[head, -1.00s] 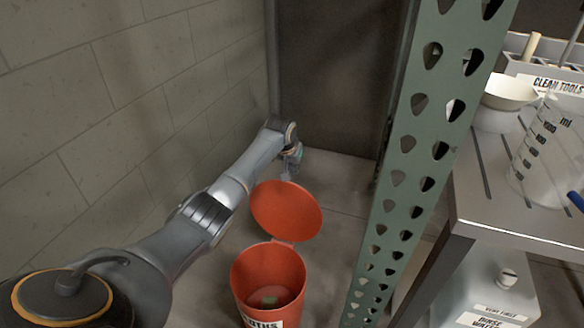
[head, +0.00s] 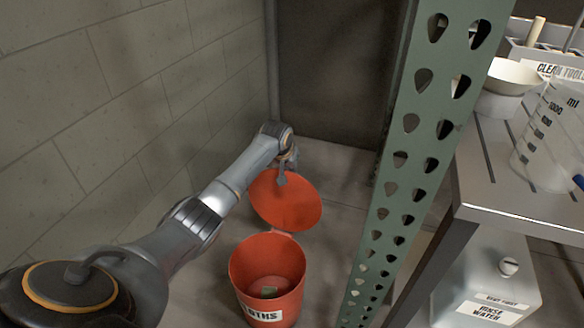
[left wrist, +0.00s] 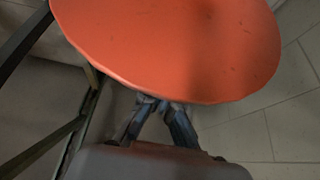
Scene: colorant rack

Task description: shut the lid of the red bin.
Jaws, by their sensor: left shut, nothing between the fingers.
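The red bin (head: 247,268) stands on the floor at the lower middle of the head view, with a label on its front and a small greenish thing inside. Its round red lid (head: 292,207) is open, hinged at the bin's far rim and tipped away from it. In the left wrist view the lid (left wrist: 175,45) fills the upper middle. My left gripper (head: 282,181) is shut and empty at the lid's far upper edge. In the left wrist view its fingers (left wrist: 165,106) meet at the lid's edge; I cannot tell whether they touch it. My right gripper is not in view.
A green perforated post (head: 405,160) rises right of the bin. Beyond it stands a metal table (head: 500,190) with a beaker and bowl, and a white rinse water container (head: 490,280) below. A block wall (head: 110,110) bounds the left side.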

